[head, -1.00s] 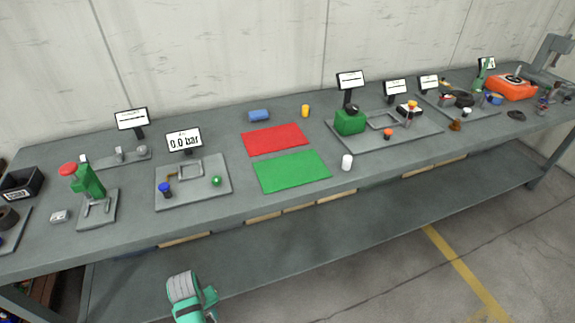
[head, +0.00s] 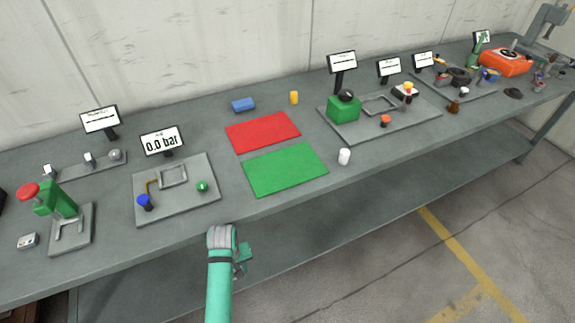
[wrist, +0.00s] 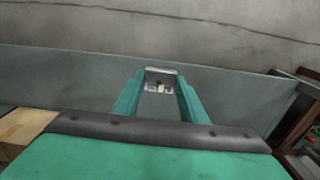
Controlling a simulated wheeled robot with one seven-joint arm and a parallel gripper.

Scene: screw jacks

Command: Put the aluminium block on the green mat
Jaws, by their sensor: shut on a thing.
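The green mat (head: 285,169) lies flat and bare near the bench's front edge in the head view, just in front of the red mat (head: 263,132). My gripper (wrist: 160,82) shows in the wrist view with its two teal fingers shut on a small pale grey piece, which I take to be the aluminium block (wrist: 161,70). Only part of the block shows between the fingertips. In the head view my arm reaches up at the bench's front edge, left of and below the green mat; the fingers and block are not clear there.
A white cylinder (head: 344,157) stands right of the green mat. A grey plate (head: 176,208) with a blue-capped valve and green knob lies to its left. A blue piece (head: 243,105) and a yellow cylinder (head: 294,97) are behind the red mat. A green jack (head: 344,108) stands on a plate further right.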

